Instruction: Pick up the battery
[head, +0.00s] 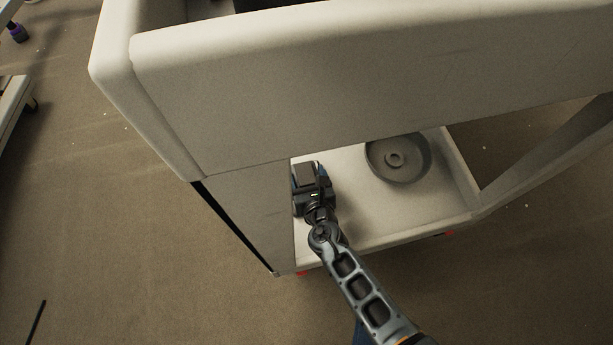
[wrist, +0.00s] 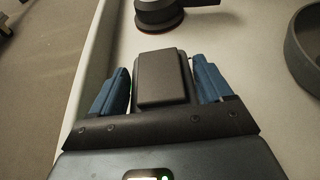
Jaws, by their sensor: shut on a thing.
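The battery is a dark, box-shaped block with rounded edges. In the wrist view the battery (wrist: 163,80) sits between the two blue fingers of my gripper (wrist: 161,92), which press on its left and right sides. In the head view the battery (head: 307,175) shows as a dark block at the end of my gripper (head: 311,184), at the left side of the cart's low white shelf (head: 350,218). Whether the battery still touches the shelf, I cannot tell. Its underside is hidden.
A round grey dish (head: 398,158) stands on the shelf to the right. A dark round-based object with a red rim (wrist: 158,14) lies beyond the battery. The cart's beige upper body (head: 370,80) overhangs the shelf, and a side panel (head: 245,210) closes its left.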

